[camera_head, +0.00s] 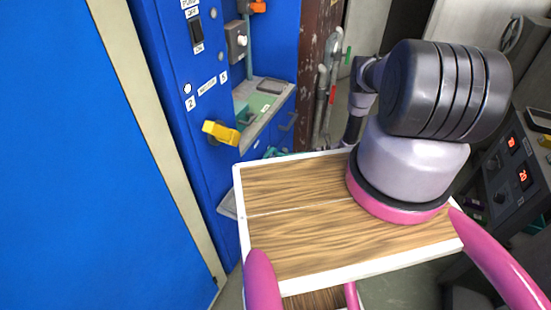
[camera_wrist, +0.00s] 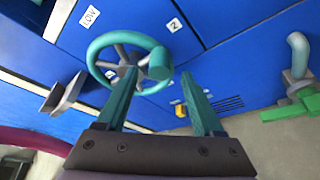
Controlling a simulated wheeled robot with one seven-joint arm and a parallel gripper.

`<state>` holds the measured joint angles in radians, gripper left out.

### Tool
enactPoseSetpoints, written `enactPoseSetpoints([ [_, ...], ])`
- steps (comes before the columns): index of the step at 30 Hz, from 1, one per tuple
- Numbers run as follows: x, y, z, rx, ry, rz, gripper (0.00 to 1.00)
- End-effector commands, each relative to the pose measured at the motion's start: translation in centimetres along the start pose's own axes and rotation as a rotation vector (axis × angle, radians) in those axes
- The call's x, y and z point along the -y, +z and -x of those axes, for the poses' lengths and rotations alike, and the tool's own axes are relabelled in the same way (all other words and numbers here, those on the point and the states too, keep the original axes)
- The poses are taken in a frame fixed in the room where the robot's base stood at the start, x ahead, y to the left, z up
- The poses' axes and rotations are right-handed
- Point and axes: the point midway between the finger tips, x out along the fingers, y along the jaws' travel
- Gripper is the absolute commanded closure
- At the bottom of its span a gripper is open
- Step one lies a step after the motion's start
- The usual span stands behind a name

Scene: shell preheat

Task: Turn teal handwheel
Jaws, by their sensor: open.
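The teal handwheel (camera_wrist: 96,62) is on a blue panel in the wrist view, with a grey hub and spokes and a thick teal knob (camera_wrist: 160,64) on the right of its rim. My gripper (camera_wrist: 158,76) is open, its two teal fingers pointing at the wheel. The knob shows between the fingertips. The left finger overlaps the lower part of the wheel; I cannot tell whether it touches. In the head view my gripper is not visible, and a small teal piece (camera_head: 272,152) behind my wooden top may be part of the wheel.
A yellow handle (camera_head: 220,132) sticks out of the blue cabinet in the head view. Labels "LOW" and "2" mark the panel.

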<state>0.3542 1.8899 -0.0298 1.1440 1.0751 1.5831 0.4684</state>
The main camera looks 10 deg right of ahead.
Motion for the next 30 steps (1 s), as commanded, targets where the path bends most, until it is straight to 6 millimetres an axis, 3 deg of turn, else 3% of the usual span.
enactPoseSetpoints([
  [12, -0.1, -0.1, -7.5, -0.003, 0.001, 0.003, 0.31],
  [18, 0.0, 0.1, -8.9, -0.001, 0.0, 0.002, 0.31],
  [26, 0.0, 0.1, -9.0, -0.001, 0.0, 0.002, 0.31],
  [29, 0.0, 0.1, -9.0, -0.001, 0.0, 0.002, 0.62],
  [30, 0.0, 0.1, -9.0, -0.001, 0.0, 0.002, 0.77],
])
